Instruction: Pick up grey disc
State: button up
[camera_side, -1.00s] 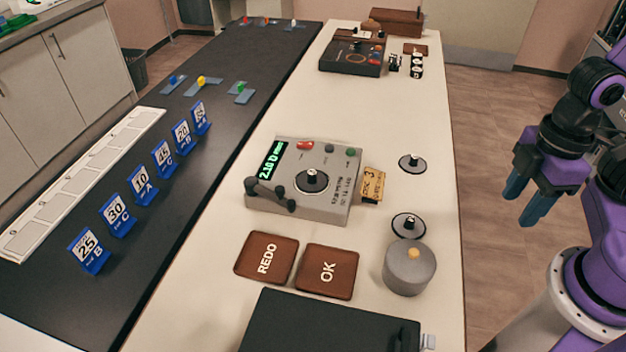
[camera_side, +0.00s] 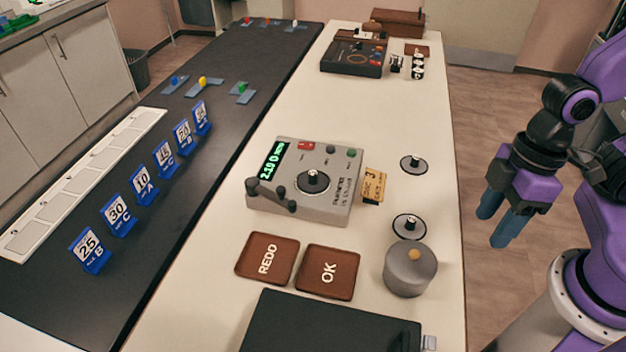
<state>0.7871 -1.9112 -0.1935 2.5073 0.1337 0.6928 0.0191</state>
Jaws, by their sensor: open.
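A grey disc with a black knob (camera_side: 413,163) lies flat on the white table, right of the grey meter. A similar grey disc (camera_side: 409,227) lies nearer, just behind a grey cylinder with an orange knob (camera_side: 410,270). Another grey disc (camera_side: 312,183) sits on top of the grey meter (camera_side: 325,212). My gripper (camera_side: 495,228) is open and empty, its blue fingers pointing down. It hangs to the right of the table's right edge and of the discs, apart from everything.
Brown REDO (camera_side: 267,257) and OK (camera_side: 328,271) pads lie in front of the meter. A yellow tag (camera_side: 374,186) stands at its right side. A black box (camera_side: 330,325) is at the front. Blue number cards (camera_side: 143,186) stand on the dark bench at left.

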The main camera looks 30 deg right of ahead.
jog(key=w+a+f+m+y, duration=0.3)
jog(key=w+a+f, duration=0.1)
jog(key=a, duration=0.5)
jog(key=m+t+h, duration=0.5)
jog(key=m+t, duration=0.4)
jog(key=t, duration=0.5)
send_near(315, 175)
jog(key=x, duration=0.3)
jog(key=shift+w+a+f, duration=0.1)
jog(key=shift+w+f, duration=0.05)
jog(key=shift+f, duration=0.1)
jog(key=shift+x, duration=2.95)
jog(key=shift+r, duration=0.15)
grip_shut()
